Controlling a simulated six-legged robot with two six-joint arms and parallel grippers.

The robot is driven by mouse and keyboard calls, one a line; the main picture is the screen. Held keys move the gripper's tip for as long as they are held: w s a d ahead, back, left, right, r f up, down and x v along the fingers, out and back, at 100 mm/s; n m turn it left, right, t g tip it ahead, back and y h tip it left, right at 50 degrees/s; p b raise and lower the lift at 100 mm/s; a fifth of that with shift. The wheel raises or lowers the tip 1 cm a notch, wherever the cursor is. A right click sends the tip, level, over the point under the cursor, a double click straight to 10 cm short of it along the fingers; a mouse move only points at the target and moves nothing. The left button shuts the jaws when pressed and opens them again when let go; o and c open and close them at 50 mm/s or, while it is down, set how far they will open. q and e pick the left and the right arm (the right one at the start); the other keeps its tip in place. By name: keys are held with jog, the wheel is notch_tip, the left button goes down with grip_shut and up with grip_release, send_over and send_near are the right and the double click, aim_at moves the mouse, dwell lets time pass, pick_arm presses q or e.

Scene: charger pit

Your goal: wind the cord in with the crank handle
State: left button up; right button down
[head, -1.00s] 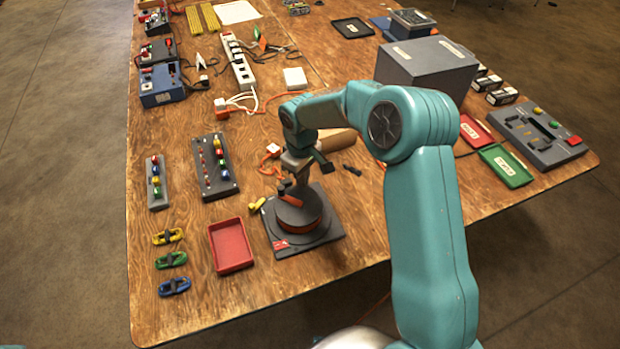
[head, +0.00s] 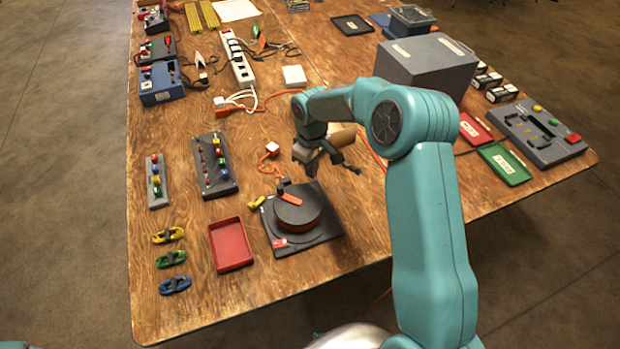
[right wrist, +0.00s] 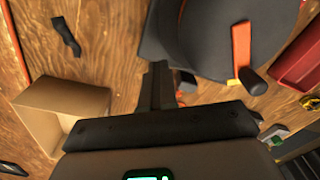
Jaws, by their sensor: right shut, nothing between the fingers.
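The cord reel (head: 305,212) is a dark round drum on a flat dark base plate (head: 322,236). Orange cord shows around the drum's side. An orange crank arm (head: 291,198) lies on top, with a dark upright handle (head: 283,185) at its far-left end. In the right wrist view the crank arm (right wrist: 241,45) and handle (right wrist: 254,83) show at upper right. My right gripper (head: 303,165) is shut and empty, beyond the reel and apart from the handle. It also shows in the right wrist view (right wrist: 160,78). My left gripper is out of view.
A red tray (head: 230,245) stands left of the reel. A yellow piece (head: 256,202) lies by the base plate. A white plug (head: 272,148) on orange cord lies beyond it. A cardboard box (head: 342,136) is close behind my right gripper. A grey box (head: 428,65) stands farther right.

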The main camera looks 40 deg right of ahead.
jog(key=shift+w+d+r, duration=0.1)
jog(key=shift+d+r, duration=0.1)
jog(key=shift+d, duration=0.65)
jog(key=shift+d+f, duration=0.1)
jog(key=shift+w+d+p, duration=0.2)
jog(key=shift+d+p, duration=0.2)
jog(key=shift+d, duration=0.3)
jog(key=shift+w+d, duration=0.15)
jog(key=shift+d, duration=0.45)
jog(key=c, duration=1.4)
grip_release()
jog(key=o, duration=1.3)
